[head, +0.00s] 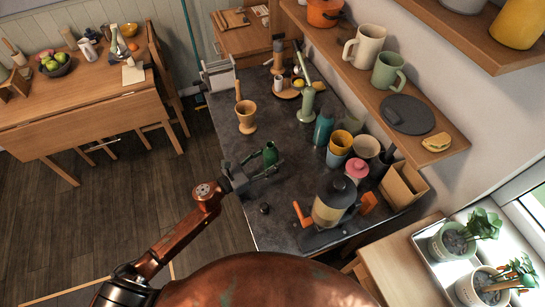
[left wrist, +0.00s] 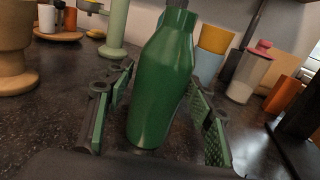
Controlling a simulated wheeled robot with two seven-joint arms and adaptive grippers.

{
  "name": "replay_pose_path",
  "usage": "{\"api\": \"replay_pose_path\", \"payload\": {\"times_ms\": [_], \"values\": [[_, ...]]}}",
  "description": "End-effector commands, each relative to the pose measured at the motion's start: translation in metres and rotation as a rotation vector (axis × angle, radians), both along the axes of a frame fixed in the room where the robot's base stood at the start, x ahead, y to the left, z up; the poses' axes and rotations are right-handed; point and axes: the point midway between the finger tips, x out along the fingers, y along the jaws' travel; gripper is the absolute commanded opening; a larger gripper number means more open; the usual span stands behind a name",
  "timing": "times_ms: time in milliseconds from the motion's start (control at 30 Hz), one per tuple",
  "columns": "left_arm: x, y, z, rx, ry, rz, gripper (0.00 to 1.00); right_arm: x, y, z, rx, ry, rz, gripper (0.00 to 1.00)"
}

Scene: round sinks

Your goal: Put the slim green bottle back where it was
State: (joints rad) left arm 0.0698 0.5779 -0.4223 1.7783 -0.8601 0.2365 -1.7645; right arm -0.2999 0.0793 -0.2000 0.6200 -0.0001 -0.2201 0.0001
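The slim green bottle (head: 270,155) stands upright on the dark counter (head: 225,112), near its left edge. In the left wrist view the bottle (left wrist: 163,85) is large and sits between the two fingers of my left gripper (left wrist: 160,115). The fingers are spread on either side of it, with a strip of counter showing between the left finger and the bottle. Contact on the right side is hard to tell. In the head view my left gripper (head: 262,165) reaches in low from the left around the bottle. My right gripper is not in view.
A wooden mortar (head: 246,118) and a pale green mill-like piece (head: 306,103) stand behind. A teal vessel (head: 323,128), stacked cups (head: 340,145) and a pink-lidded jar (head: 355,171) are to the right. A shelf (head: 375,75) overhangs the right side.

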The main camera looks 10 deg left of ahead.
Motion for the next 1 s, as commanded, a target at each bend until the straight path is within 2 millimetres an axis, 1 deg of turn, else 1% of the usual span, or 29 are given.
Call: {"api": "replay_pose_path", "payload": {"times_ms": [33,100,267,367,467,567,800,1000], "values": [[0.0,0.0,0.0,0.0,0.0,0.0,0.54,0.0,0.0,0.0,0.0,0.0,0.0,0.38],[0.0,0.0,0.0,0.001,0.001,0.0,0.58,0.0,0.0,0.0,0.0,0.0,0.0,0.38],[0.0,0.0,-0.001,0.001,0.001,0.0,0.58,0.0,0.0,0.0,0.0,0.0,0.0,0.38],[-0.001,0.001,-0.002,0.001,0.003,0.001,0.58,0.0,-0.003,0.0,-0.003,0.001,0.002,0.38],[-0.005,0.005,-0.002,0.0,0.004,0.002,0.58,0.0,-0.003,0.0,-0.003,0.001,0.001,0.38],[-0.015,0.014,-0.003,0.001,0.004,0.003,0.58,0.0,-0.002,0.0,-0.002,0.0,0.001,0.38],[-0.053,0.047,-0.002,0.001,0.004,0.003,0.58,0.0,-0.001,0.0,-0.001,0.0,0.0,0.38],[-0.078,0.069,-0.001,-0.001,0.003,0.002,0.58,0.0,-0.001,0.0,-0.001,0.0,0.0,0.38]]}}
